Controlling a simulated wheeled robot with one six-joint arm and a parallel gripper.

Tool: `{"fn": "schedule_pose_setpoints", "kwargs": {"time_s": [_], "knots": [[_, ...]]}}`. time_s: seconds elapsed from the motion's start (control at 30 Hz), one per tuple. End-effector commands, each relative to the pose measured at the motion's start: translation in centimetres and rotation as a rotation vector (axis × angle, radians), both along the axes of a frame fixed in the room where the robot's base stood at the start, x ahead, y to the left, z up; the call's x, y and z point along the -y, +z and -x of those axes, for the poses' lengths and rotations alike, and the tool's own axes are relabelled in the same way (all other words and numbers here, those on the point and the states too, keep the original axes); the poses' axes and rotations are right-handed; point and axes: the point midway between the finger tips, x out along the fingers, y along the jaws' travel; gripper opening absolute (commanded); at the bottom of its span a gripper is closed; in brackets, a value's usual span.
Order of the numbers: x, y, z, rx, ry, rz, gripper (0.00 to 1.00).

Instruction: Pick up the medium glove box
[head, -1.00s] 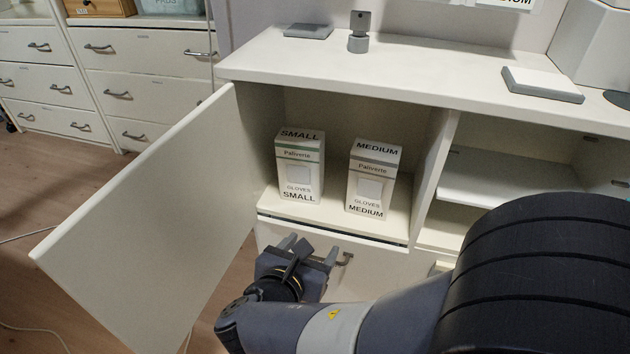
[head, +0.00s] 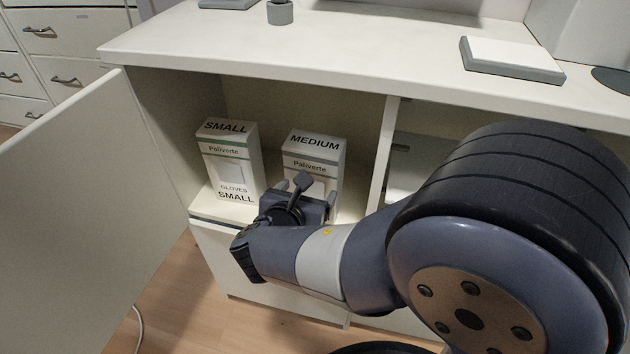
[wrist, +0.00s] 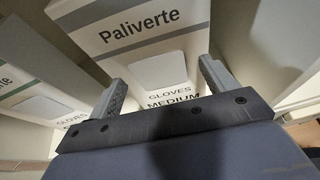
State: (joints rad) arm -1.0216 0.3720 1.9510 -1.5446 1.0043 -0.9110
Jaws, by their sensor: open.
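The medium glove box (head: 315,155) is a white carton marked MEDIUM, standing upright in the open cabinet compartment. My gripper (head: 306,190) is in front of its lower part and hides some of it in the head view. In the wrist view the medium glove box (wrist: 150,50) fills the upper middle, with its GLOVES MEDIUM lettering low between the fingers. My gripper (wrist: 162,88) is open, with one finger toward each side of the box. I cannot tell whether the fingers touch it.
The small glove box (head: 230,160) stands just left of the medium one; it also shows at the left in the wrist view (wrist: 35,90). The open cabinet door (head: 80,210) stands at the left. The countertop (head: 330,55) overhangs the compartment, and a divider (head: 383,150) stands to the right.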

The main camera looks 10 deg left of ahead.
Motion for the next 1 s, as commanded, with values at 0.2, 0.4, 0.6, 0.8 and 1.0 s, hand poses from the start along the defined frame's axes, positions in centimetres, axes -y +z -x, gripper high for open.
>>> {"fn": "schedule_pose_setpoints", "kwargs": {"time_s": [0.2,0.4,0.6,0.8,1.0], "knots": [[0.0,0.05,0.03,0.0,0.0,0.0,0.72],[0.0,0.05,0.04,0.0,0.0,0.0,0.55],[0.01,0.05,0.05,0.0,0.0,0.0,0.39],[0.01,0.05,0.06,0.0,0.0,0.0,0.23],[0.0,0.12,0.04,0.002,0.0,-0.001,0.19]]}}
